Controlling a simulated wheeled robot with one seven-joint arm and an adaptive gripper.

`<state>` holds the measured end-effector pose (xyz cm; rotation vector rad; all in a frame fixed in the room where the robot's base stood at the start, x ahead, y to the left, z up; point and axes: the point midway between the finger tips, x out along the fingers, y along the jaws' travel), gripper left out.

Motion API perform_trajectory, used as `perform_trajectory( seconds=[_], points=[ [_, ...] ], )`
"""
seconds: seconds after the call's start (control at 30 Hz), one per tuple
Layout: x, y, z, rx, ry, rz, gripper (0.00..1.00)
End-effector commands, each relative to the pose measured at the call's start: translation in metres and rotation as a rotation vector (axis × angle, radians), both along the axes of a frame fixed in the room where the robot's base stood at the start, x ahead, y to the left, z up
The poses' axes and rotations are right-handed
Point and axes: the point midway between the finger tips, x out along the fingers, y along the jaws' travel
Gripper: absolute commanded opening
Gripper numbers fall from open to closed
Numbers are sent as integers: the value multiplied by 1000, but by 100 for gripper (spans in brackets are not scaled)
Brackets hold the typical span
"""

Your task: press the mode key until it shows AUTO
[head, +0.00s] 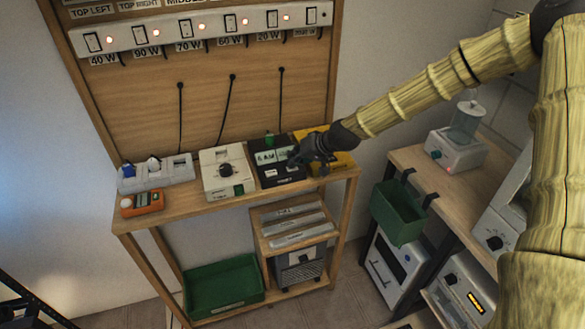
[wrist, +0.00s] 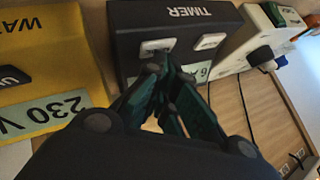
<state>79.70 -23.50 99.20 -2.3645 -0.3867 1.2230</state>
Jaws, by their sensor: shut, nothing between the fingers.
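A black box marked TIMER (wrist: 170,18) stands on the wooden bench; it shows in the head view as a dark box (head: 290,178) at the bench's right part. Its top carries a pale key (wrist: 157,46) and a second pale key (wrist: 209,41); I cannot read their lettering. A green-tinted panel starting "6 A" (wrist: 197,72) is partly hidden by my fingers. My gripper (wrist: 158,66) is shut and empty, its tips right by the first key; I cannot tell whether they touch it. In the head view my gripper (head: 293,158) hangs over the timer's right side. No AUTO reading is legible.
A yellow box (wrist: 40,60) with a 230 V label stands close beside the timer. A white box with a black knob (head: 222,163) is on its other side. A power strip (head: 200,29) and hanging cords are on the board behind. A green tray (head: 222,285) sits below.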

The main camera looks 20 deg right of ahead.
Motion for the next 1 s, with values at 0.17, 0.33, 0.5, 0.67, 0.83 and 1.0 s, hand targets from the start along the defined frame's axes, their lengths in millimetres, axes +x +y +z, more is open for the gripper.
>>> perform_trajectory(
  seconds=[0.17,0.33,0.5,0.67,0.83,1.0],
  points=[
    [0,0,6,0,0,0,0],
    [0,0,13,0,1,1,0],
    [0,0,14,0,1,1,0],
    [0,0,14,0,1,1,0],
    [0,0,20,0,0,0,0],
    [0,0,33,0,-1,1,0]
  ],
)
